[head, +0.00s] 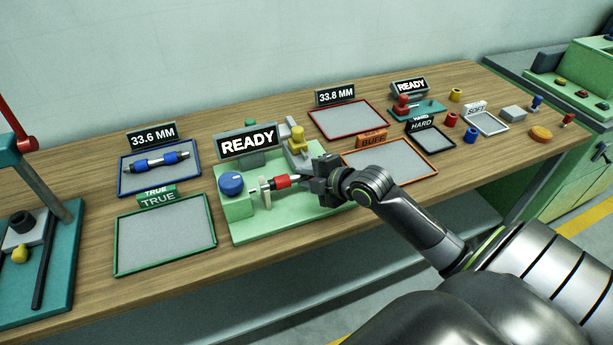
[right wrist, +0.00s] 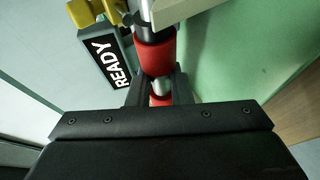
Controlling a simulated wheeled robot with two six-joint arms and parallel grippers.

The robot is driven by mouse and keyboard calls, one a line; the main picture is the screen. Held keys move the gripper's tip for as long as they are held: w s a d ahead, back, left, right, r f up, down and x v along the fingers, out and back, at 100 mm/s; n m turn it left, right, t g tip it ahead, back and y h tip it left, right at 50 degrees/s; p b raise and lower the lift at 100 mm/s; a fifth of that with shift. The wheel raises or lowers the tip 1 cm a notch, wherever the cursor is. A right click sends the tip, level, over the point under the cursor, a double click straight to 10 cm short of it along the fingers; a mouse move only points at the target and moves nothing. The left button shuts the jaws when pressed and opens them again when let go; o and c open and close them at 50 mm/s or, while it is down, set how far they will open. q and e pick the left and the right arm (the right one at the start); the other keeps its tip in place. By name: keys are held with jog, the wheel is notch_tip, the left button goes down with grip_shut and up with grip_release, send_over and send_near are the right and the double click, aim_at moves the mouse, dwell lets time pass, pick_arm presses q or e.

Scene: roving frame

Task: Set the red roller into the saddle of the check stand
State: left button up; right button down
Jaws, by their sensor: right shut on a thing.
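The red roller (head: 283,181) has red bands and a metal shaft. My right gripper (head: 310,181) is shut on it, and the roller sticks out to the left over the check stand. In the right wrist view the fingers (right wrist: 155,92) close on the shaft between two red bands (right wrist: 155,55). The check stand (head: 290,219) is a green base with a blue knob (head: 231,183), a READY sign (head: 248,141) and a yellow part (head: 297,139). The roller's free end is close to a pale upright (head: 266,193). I cannot tell whether it touches the saddle. My left gripper is out of view.
A blue-edged tray (head: 130,183) holds a blue roller (head: 161,160). The green TRUE tray (head: 184,237), orange BUFF tray (head: 405,160) and red-edged tray (head: 345,121) look empty. A teal press (head: 62,240) stands at the left. Small parts lie at the right.

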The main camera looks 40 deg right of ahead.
jog(key=shift+f, duration=0.15)
jog(key=c, duration=1.2)
grip_release()
jog(key=shift+c, duration=0.2)
jog(key=shift+o, duration=0.5)
jog(key=o, duration=0.5)
jog(key=shift+o, duration=0.2)
jog(key=p+v, duration=0.5)
jog(key=v, duration=1.2)
jog(key=shift+s+r, duration=0.2)
